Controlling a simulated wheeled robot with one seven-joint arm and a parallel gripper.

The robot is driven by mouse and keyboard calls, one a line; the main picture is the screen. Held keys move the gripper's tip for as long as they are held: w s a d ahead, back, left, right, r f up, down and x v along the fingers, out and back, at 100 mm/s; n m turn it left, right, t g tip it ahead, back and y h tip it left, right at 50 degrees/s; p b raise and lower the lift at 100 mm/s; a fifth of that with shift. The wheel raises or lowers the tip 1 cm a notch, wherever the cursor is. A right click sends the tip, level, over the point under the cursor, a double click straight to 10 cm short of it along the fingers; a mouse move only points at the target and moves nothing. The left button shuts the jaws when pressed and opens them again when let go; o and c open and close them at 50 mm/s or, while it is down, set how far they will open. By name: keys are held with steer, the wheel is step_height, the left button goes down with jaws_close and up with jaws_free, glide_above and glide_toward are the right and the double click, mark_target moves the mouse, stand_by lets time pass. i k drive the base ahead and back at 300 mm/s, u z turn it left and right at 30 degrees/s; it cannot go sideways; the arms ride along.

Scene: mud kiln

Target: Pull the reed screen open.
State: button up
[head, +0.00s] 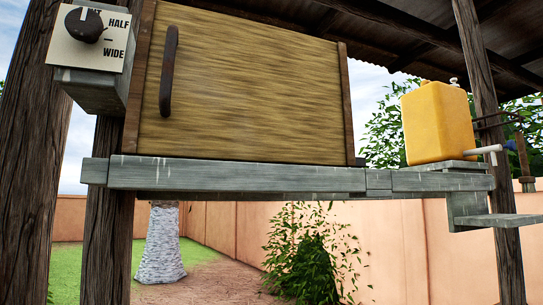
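The reed screen (245,85) is a tan, streaked panel in the middle of the head view, set between dark wooden side posts. It stands on a grey plank shelf (235,177) and looks closed. A dark, curved vertical handle (168,72) is on the left part of the panel. The screen's top edge is partly cut off by the frame. My gripper is not in view.
A dial box (92,38) marked HALF and WIDE is on the left post. A yellow container (437,122) with a tap stands on the shelf's right end. Wooden posts (490,150) frame the sides. A bush (305,255) is below.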

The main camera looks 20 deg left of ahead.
mark_target(205, 85)
steer(key=z, duration=1.6)
steer(key=k, duration=0.4)
steer(key=u, duration=1.75)
